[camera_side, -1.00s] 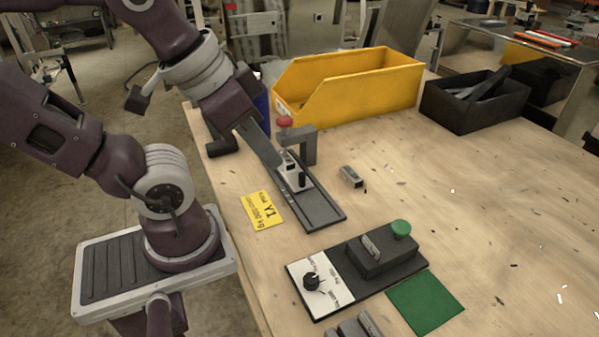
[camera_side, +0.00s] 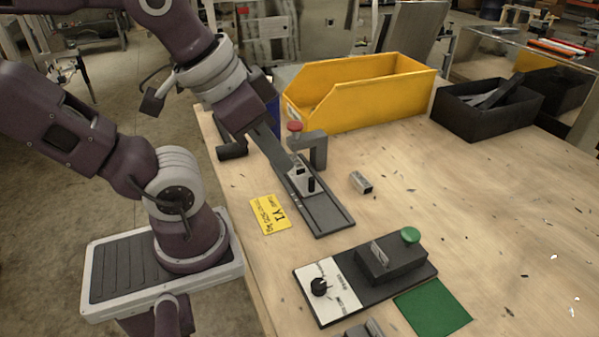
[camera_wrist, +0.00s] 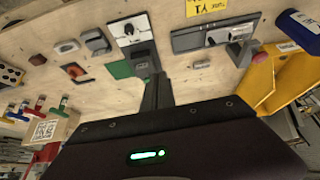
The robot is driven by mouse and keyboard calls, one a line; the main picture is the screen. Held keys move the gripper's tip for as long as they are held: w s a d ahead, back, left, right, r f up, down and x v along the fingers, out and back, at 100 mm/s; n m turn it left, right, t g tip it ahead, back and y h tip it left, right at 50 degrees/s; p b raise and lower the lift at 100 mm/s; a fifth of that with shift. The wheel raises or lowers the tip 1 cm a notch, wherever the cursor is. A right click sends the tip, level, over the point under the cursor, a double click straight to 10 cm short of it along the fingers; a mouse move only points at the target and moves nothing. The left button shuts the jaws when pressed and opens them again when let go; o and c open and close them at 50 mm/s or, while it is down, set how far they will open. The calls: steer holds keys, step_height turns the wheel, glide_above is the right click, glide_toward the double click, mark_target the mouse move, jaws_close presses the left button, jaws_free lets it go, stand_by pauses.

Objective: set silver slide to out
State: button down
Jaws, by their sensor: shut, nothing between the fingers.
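The silver slide (camera_side: 302,180) is a small light-metal carriage with a black knob, seated on a long dark rail (camera_side: 325,217). In the wrist view the silver slide (camera_wrist: 217,37) sits on the rail, at the upper right. My gripper (camera_side: 286,160) comes down from the upper left and overlaps the far part of the rail, just beside the slide in the picture. In the wrist view my gripper (camera_wrist: 158,78) has its fingers together and empty, with the slide up and to their right. I cannot tell whether the fingers touch the slide; part of the rail is hidden behind them.
A clamp with a red knob (camera_side: 295,126) stands over the rail's side. A yellow label (camera_side: 270,214) lies left of it. A yellow bin (camera_side: 365,100) and black bin (camera_side: 470,115) stand behind. A switch panel with a green button (camera_side: 411,235) lies in front.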

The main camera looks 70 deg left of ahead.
steer(key=c, duration=1.9)
jaws_free()
steer(key=shift+c, duration=0.2)
steer(key=o, duration=0.6)
steer(key=w+n, duration=0.1)
steer(key=w+a+g, duration=0.1)
steer(key=w, duration=0.1)
steer(key=w+a+f+n, duration=0.1)
steer(key=shift+w+a+n, duration=0.25)
steer(key=shift+w+n, duration=0.05)
steer(key=shift+w, duration=0.1)
steer(key=n+g, duration=0.4)
steer(key=n, duration=0.4)
glide_above(312, 178)
steer(key=f, duration=1.3)
steer(key=shift+d+f, duration=0.25)
steer(key=shift+d, duration=0.05)
steer(key=shift+n+g, duration=0.3)
steer(key=f, duration=0.6)
steer(key=shift+a+f, duration=0.25)
steer(key=shift+f, duration=0.65)
jaws_close()
